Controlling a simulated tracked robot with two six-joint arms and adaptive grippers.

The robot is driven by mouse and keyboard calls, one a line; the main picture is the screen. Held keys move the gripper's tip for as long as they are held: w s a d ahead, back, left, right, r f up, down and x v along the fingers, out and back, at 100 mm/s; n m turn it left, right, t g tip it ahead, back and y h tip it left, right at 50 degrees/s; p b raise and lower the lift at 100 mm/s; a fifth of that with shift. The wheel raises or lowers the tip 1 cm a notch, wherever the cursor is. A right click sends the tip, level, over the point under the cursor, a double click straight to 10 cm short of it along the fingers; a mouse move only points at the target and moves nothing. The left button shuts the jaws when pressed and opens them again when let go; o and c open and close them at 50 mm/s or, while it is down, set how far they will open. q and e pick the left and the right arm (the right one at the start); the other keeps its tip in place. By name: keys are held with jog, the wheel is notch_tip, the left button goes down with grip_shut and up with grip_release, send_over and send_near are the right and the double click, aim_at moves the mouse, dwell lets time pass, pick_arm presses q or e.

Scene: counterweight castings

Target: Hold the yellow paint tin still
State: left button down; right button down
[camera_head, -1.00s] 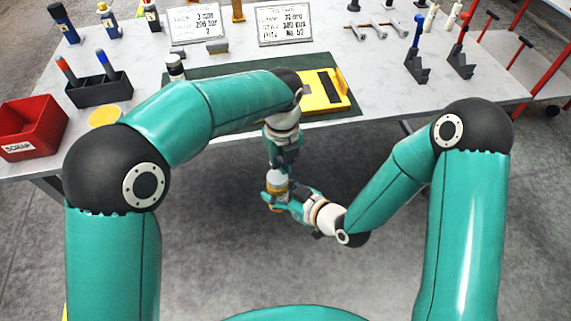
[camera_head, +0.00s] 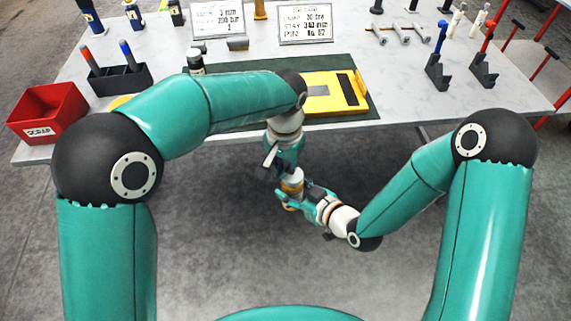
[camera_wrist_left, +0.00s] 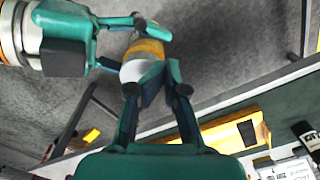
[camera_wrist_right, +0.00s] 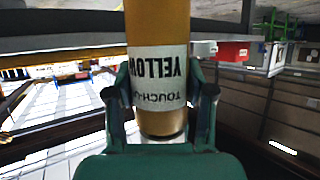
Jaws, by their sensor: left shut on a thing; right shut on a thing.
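The yellow paint tin (camera_head: 294,184) is held between my two grippers, in front of the table and over the floor. In the right wrist view the tin (camera_wrist_right: 158,25) has a golden body and a white label reading "YELLOW", upside down in that picture. My right gripper (camera_wrist_right: 160,92) is shut on the labelled body, one finger on each side. My left gripper (camera_wrist_left: 154,88) is shut around the tin's white end; the yellow part (camera_wrist_left: 150,47) lies beyond, beside my right gripper (camera_wrist_left: 125,35). In the head view the grippers hide much of the tin.
The table (camera_head: 410,110) carries a green mat (camera_head: 372,98) with a yellow device (camera_head: 325,92), a red scrap bin (camera_head: 48,108), a black marker holder (camera_head: 120,80), two signs and blue and red stands at the right. The floor around the grippers is clear.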

pick_arm(q)
jog(key=n, duration=0.2)
jog(key=s+n, duration=0.1)
jog(key=n, duration=0.3)
jog(key=shift+s+d+f+n, duration=0.2)
jog(key=shift+d+f+n, duration=0.05)
jog(key=shift+n, duration=0.15)
jog(key=n, duration=0.4)
jog(key=shift+s+d, duration=0.15)
jog(key=shift+d, duration=0.1)
jog(key=n, duration=0.3)
jog(key=shift+d, duration=0.15)
jog(key=shift+r, duration=0.3)
jog(key=shift+r, duration=1.05)
jog(key=shift+r, duration=0.1)
